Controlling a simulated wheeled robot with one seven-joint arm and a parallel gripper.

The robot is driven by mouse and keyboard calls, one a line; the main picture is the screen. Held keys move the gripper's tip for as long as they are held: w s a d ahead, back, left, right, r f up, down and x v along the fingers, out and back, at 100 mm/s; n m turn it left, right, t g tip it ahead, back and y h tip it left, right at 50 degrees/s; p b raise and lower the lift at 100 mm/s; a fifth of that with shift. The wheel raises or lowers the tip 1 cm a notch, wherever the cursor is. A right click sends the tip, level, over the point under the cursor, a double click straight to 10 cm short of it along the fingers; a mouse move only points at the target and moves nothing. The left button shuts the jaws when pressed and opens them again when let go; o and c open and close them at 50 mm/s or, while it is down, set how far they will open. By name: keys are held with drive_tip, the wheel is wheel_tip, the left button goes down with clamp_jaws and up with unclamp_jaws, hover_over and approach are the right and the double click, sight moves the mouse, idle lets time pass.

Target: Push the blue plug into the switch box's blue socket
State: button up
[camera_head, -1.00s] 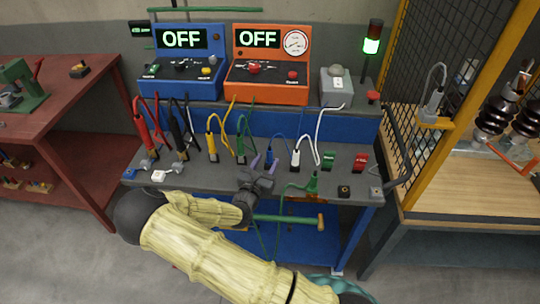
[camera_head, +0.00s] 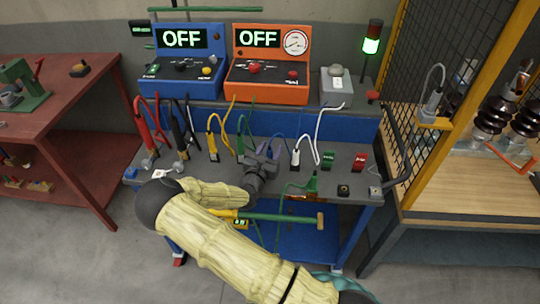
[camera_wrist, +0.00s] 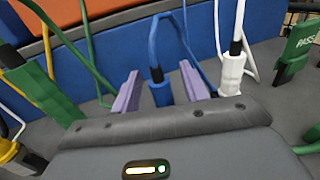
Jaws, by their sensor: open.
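The blue plug (camera_wrist: 161,94) stands upright on the grey bench top, with a dark neck and a blue cable looping up from it. In the wrist view it sits between the two purple fingers of my open gripper (camera_wrist: 160,86), with a gap on each side. In the head view my gripper (camera_head: 264,157) is over the middle of the bench and largely hides the plug; its blue cable (camera_head: 271,142) shows behind. I cannot make out a separate blue socket or tell which part is the switch box.
A white plug (camera_head: 296,156) stands close on the right, and a green plug (camera_wrist: 46,92) on the left. Yellow, black and red plugs stand further left. A blue OFF box (camera_head: 180,62) and an orange OFF box (camera_head: 268,66) stand behind. Cables loop around my gripper.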

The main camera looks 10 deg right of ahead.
drive_tip(key=shift+c, duration=0.4)
clamp_jaws()
wheel_tip(320, 180, up, 10)
drive_tip(key=shift+r, duration=0.1)
idle(0.6)
idle(0.4)
